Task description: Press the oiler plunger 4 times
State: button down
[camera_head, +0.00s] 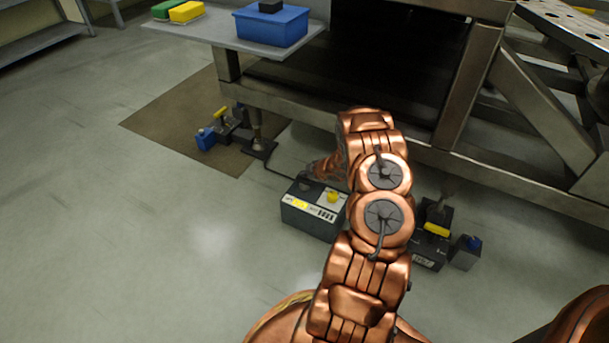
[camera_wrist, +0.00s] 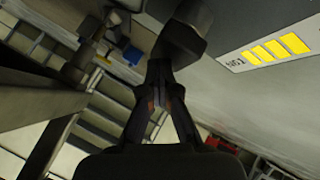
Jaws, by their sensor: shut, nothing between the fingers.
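A dark grey box (camera_head: 312,222) stands on the floor in front of the metal frame, with a yellow and white label on its front and a yellow cap (camera_head: 333,196) on top. I take it for the oiler. In the wrist view its dark side and label (camera_wrist: 265,52) fill the upper right. A dark, rounded knob (camera_wrist: 184,42), apparently the plunger, juts out close to my gripper (camera_wrist: 166,98). My gripper is shut and empty, its fingertips near the knob. I cannot tell whether they touch. In the head view my arm hides part of this area.
A small blue and black unit (camera_head: 207,138) stands on a brown mat at left. Another dark unit with a yellow part (camera_head: 436,231) stands right of my arm. A shelf above holds a blue bin (camera_head: 270,28). The floor at left is clear.

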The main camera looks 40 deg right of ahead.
jog(key=shift+r, duration=0.1)
jog(key=shift+r+p, duration=1.05)
jog(key=shift+r, duration=0.4)
notch_tip(320, 180, up, 5)
jog(key=p, duration=0.3)
jog(key=shift+a, duration=0.1)
dwell(0.7)
